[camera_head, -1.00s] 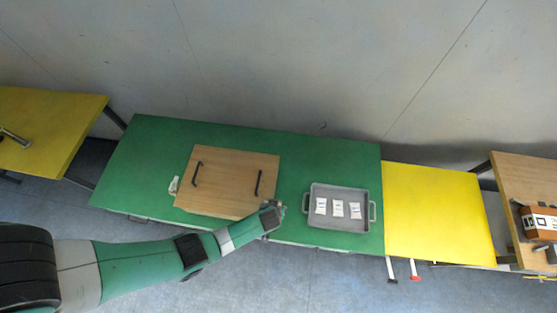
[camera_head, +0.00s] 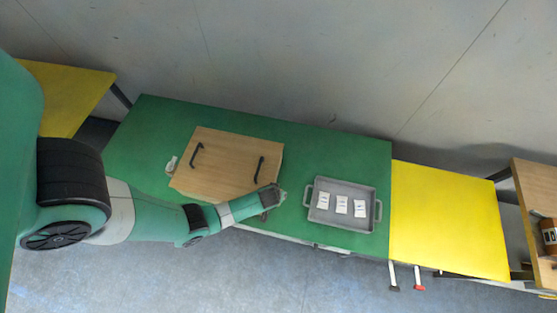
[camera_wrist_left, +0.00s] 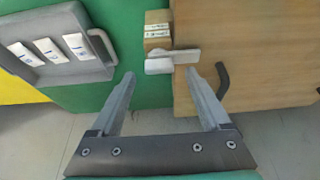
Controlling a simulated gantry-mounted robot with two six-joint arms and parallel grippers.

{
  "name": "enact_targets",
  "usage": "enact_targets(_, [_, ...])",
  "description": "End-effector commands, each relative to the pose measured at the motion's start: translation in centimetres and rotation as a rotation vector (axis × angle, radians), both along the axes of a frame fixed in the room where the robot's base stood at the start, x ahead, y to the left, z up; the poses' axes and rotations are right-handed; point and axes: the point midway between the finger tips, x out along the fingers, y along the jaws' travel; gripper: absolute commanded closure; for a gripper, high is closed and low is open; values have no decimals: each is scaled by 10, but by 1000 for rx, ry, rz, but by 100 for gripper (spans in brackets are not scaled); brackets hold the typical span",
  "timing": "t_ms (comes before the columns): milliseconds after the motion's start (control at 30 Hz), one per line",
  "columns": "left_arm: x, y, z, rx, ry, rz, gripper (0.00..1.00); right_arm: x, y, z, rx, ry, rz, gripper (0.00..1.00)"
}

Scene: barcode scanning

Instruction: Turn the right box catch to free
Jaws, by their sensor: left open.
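The wooden box (camera_head: 225,158) with two black handles sits on the green table (camera_head: 330,145). Its right catch, a pale grey lever (camera_wrist_left: 172,61), shows in the left wrist view, lying crosswise over the box's edge beside a small labelled wooden block (camera_wrist_left: 157,34). My left gripper (camera_wrist_left: 161,75) is open and empty, with its fingers pointing towards the catch. The lever lies just beyond and between the fingertips; I cannot tell whether they touch. In the head view my left gripper (camera_head: 281,195) is by the box's right front corner and the catch is hidden. My right gripper is not in view.
A grey tray (camera_head: 344,183) with three white packets stands right of the box, close to my left gripper. A small white thing (camera_head: 171,164) is at the box's left side. Yellow tables flank the green one. The back of the green table is clear.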

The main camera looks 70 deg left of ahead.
Motion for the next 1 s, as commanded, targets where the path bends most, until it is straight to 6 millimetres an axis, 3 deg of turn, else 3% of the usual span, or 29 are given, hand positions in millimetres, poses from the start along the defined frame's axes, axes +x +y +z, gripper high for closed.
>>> enact_targets(33, [1, 1, -14, 0, 0, 1, 20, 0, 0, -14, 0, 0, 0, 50])
enact_targets(100, [2, 2, -19, -1, -1, 1, 20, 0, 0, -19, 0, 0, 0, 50])
enact_targets(467, [2, 3, -20, 0, -1, 0, 20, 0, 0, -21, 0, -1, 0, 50])
enact_targets(567, [2, 3, -20, 0, -1, 0, 34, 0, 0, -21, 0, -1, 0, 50])
enact_targets(900, [2, 3, -20, 0, -1, 0, 96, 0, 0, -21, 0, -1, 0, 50])
enact_targets(1000, [2, 3, -20, 0, 0, -1, 100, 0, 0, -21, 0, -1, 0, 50])
